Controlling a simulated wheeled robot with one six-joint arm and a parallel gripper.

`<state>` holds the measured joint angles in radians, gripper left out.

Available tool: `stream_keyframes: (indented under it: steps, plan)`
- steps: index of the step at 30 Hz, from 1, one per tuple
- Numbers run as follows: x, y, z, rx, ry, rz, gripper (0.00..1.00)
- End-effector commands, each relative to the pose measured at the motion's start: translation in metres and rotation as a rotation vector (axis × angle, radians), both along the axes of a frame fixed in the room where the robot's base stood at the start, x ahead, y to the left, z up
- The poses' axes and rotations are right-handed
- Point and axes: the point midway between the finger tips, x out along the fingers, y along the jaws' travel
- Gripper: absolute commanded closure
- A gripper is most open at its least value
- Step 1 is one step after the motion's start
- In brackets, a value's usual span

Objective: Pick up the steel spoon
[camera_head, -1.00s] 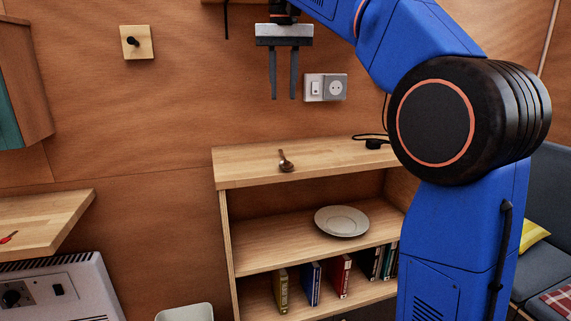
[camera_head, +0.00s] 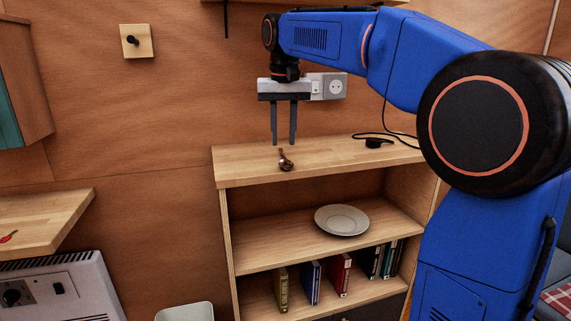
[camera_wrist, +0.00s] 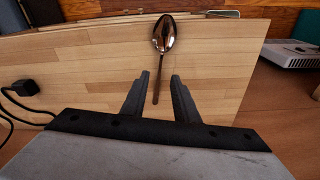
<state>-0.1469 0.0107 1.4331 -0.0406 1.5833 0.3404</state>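The steel spoon (camera_head: 286,162) lies on the wooden top of the shelf unit (camera_head: 235,172), near its front edge. In the wrist view the spoon (camera_wrist: 164,36) has its bowl away from me and its handle pointing toward the space between my fingers. My gripper (camera_head: 284,143) points down above the shelf top, just over the spoon. In the wrist view my gripper (camera_wrist: 160,75) is open, with a gap between the two fingers and the handle end showing between them. Nothing is held. I cannot tell exactly how high the fingertips are above the spoon.
A black plug with a cable (camera_head: 378,143) lies on the shelf top to the right. A plate (camera_head: 342,220) rests on the middle shelf, and several books (camera_head: 312,283) stand below. A wall socket (camera_head: 335,86) is behind my gripper. The shelf top left of the spoon is clear.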

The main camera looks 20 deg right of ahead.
Motion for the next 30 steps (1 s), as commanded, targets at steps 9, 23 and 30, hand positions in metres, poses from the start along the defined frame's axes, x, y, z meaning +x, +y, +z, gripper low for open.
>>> stream_keyframes:
  steps: [9,23,30]
  plan:
    - [0.003,-0.002,-0.038,0.000,0.001,0.000,0.73]
    - [0.003,-0.002,-0.041,0.000,0.000,0.000,1.00]
    - [0.003,-0.002,-0.041,0.000,0.000,0.000,1.00]
